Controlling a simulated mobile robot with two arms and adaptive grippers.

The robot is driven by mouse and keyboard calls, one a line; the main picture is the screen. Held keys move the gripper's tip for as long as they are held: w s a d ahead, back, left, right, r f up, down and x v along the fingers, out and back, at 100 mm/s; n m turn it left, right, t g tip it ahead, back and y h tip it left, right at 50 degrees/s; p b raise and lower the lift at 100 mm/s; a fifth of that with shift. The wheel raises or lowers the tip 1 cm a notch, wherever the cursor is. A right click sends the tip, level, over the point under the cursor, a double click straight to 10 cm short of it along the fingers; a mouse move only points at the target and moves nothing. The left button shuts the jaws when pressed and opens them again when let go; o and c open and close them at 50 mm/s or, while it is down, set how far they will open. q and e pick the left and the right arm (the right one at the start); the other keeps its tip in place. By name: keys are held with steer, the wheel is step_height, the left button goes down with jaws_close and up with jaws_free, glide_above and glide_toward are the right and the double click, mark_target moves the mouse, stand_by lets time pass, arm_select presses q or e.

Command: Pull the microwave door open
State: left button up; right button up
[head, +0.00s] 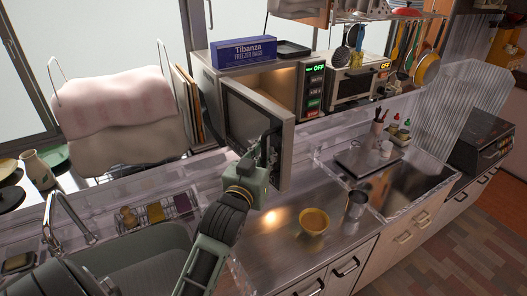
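The microwave (203,74) stands at the back on the counter, with a lit green OFF display on its right-hand panel. Its door (285,152) is swung open toward me, hinged at the left, and the lit interior shows behind it. My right gripper is out of view.
A blue freezer bag box (244,53) lies on the microwave. A toaster oven (352,84) is to its right. A yellow bowl (313,222) and a metal cup (356,206) stand on the counter. A dish rack under a pink cloth (122,112) is at left.

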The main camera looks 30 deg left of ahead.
arm_select(q)
steer(key=o, duration=0.3)
steer(key=shift+d+r, duration=0.1)
steer(key=shift+d, duration=0.1)
steer(key=shift+r, duration=0.1)
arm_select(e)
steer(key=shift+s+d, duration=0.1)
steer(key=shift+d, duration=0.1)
arm_select(q)
steer(key=shift+a, duration=0.15)
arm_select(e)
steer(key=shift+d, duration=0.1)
arm_select(q)
steer(key=v, duration=0.7)
steer(key=shift+s, duration=0.25)
